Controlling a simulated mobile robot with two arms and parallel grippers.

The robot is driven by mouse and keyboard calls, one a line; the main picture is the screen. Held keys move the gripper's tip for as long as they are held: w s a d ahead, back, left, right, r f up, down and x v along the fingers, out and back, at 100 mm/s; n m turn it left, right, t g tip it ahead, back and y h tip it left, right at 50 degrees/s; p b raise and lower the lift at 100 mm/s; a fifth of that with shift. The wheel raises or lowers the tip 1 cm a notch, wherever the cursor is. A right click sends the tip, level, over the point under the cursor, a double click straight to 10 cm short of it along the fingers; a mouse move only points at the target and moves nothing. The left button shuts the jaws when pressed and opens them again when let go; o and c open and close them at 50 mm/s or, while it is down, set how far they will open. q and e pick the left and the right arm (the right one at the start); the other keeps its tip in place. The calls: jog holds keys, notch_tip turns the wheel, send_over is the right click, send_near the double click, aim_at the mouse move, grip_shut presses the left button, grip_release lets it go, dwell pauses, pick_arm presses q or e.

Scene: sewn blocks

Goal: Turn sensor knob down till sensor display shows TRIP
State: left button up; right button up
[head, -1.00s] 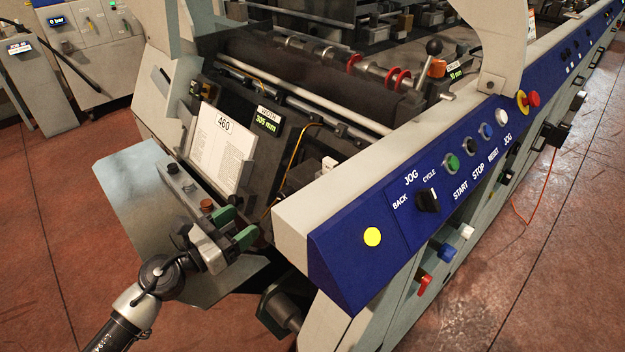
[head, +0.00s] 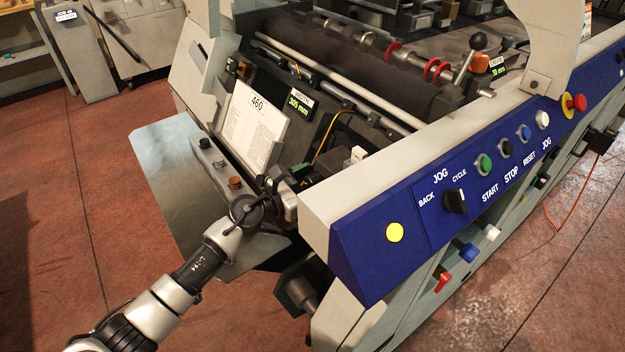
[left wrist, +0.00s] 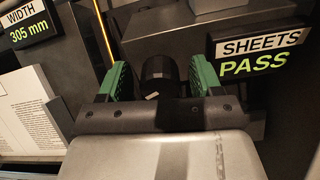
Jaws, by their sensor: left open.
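The sensor display (left wrist: 254,62) in the left wrist view carries the label SHEETS and reads PASS in green. A dark round knob (left wrist: 159,70), which appears to be the sensor knob, lies between the two green fingers of my left gripper (left wrist: 162,78). The fingers are open, with a gap visible on each side of the knob. In the head view my left gripper (head: 281,190) is at the machine's near end, beside the blue panel's left end; its fingertips, the knob and the sensor display cannot be made out there. My right gripper is not in view.
A grey box with buttons (head: 215,165) lies left of the gripper. The blue control panel (head: 365,260) is close on the right. Open red floor (head: 60,220) lies left.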

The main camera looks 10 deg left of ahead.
pick_arm(q)
jog(key=c, duration=0.9)
jog(key=shift+r+n, duration=0.1)
jog(key=shift+n, duration=0.3)
jog(key=shift+n+p, duration=0.65)
jog(key=shift+n, duration=0.35)
jog(key=shift+n+p, duration=0.6)
jog(key=shift+n, duration=0.9)
jog(key=o, duration=0.9)
